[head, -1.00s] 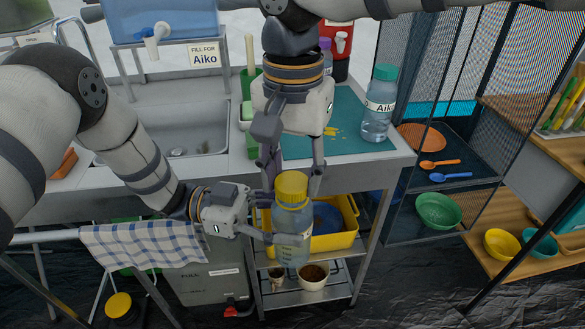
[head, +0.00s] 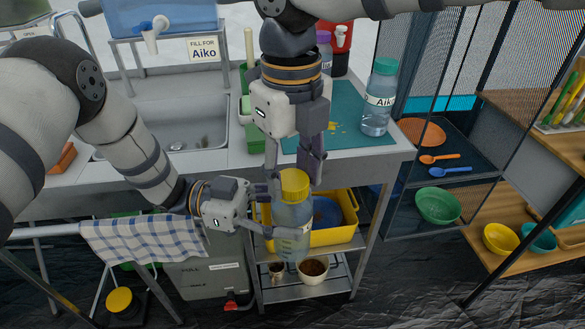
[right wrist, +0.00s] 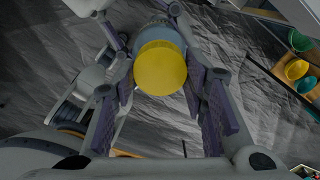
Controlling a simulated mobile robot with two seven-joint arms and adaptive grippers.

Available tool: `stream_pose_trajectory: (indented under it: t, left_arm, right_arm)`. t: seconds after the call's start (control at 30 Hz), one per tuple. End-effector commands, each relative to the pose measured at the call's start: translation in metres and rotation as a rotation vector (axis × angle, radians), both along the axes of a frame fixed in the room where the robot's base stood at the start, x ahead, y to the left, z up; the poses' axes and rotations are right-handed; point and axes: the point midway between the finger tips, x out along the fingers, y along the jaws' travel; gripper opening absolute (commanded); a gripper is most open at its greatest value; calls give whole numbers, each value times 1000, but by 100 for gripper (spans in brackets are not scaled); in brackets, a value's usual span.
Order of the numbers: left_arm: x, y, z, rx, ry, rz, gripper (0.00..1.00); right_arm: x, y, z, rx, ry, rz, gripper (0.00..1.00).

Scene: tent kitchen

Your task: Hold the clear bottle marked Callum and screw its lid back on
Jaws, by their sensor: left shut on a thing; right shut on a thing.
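The clear bottle (head: 293,222) stands roughly upright in the air in front of the cart; no readable name shows on it. Its yellow lid (head: 294,184) sits at the top of the bottle, and it also shows in the right wrist view (right wrist: 160,68). I cannot tell how far it is threaded. My left gripper (head: 281,212) comes from the left and is shut on the bottle's body. My right gripper (head: 295,178) points down from above and is shut on the lid, with a finger on either side.
Another clear bottle (head: 378,102), with a teal lid and a partly visible Aiko label, stands on the teal mat (head: 352,128). A yellow bin (head: 349,208) and a cup (head: 313,272) are on the cart behind and below. A checked towel (head: 143,240) hangs at left.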

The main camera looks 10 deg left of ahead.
Motion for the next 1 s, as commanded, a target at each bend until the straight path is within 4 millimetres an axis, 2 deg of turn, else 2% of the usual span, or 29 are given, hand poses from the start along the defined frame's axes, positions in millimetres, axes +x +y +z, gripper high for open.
stream_pose_trajectory:
  t: [0.4,0.6,0.7,0.87,0.9,0.97,1.0]
  left_arm:
    - [0,0,-1,3,1,1,0]
    - [0,0,-1,3,1,1,0]
    - [0,0,-1,3,1,1,0]
    - [0,0,-1,3,1,1,0]
    - [0,0,-1,3,1,1,0]
    - [0,0,-1,2,1,1,0]
    - [0,0,-1,2,1,1,0]
  right_arm:
    - [1,2,0,8,-4,-1653,31]
    - [2,2,0,11,-3,-2362,31]
    - [2,2,-1,11,-1,-2578,31]
    - [2,2,-1,10,1,-2579,31]
    - [2,2,-1,10,1,-2578,49]
    - [2,2,-1,10,1,-2578,62]
    - [2,2,-1,9,1,-2577,63]
